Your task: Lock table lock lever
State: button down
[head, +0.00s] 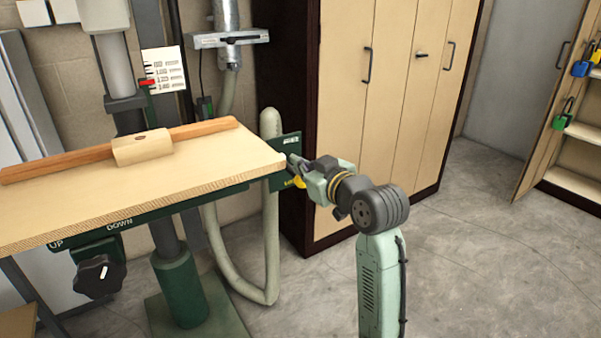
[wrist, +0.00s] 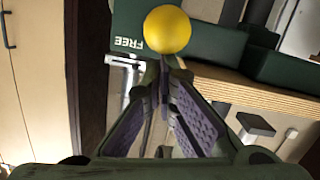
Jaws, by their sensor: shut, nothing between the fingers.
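The lever's yellow ball knob (wrist: 167,30) shows at the top of the wrist view, in front of a dark green bracket (wrist: 205,40) marked FREE. In the head view the yellow knob (head: 299,182) is a small patch at the table's right end, partly hidden by my gripper. A silver metal piece (wrist: 125,61) sticks out beside the bracket. My gripper (wrist: 164,66) is shut and empty, its fingertips just below the knob in the wrist view. I cannot tell if they touch it. In the head view my gripper (head: 293,165) is at the table's right end.
The wooden tabletop (head: 215,165) carries a wooden fence and a block (head: 142,147). A black hand knob (head: 99,276) hangs under its front edge. A grey hose (head: 270,240) runs behind. Tall cabinets (head: 392,90) stand behind my gripper. The floor at right is clear.

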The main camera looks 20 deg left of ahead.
aim_at(303, 183)
jog(key=shift+t+y, duration=0.8)
jog(key=shift+y, duration=0.1)
jog(key=f+b, duration=0.2)
jog(key=b, duration=0.1)
jog(key=f+b, duration=0.2)
jog(key=b, duration=0.1)
jog(key=shift+s+d+f+b, duration=0.1)
jog(key=shift+s+d+b, duration=0.1)
jog(key=shift+b, duration=0.1)
jog(key=f+t+y+b, duration=0.1)
jog(key=b, duration=0.5)
jog(key=f+t+y+b, duration=0.1)
jog(key=f+y+b, duration=0.1)
jog(key=b, duration=0.4)
jog(key=w+a+f+t+y+b, duration=0.1)
jog(key=f+t+b, duration=0.1)
jog(key=b, duration=0.4)
jog(key=shift+a+f+m+y, duration=0.1)
jog(key=shift+f+m+y, duration=0.1)
jog(key=shift+m+y, duration=0.15)
jog(key=shift+w+a+f+b, duration=0.15)
jog(key=shift+a+f+b, duration=0.1)
jog(key=shift+b, duration=0.2)
jog(key=r, duration=1)
jog(key=shift+d+r, duration=0.2)
jog(key=shift+r, duration=0.15)
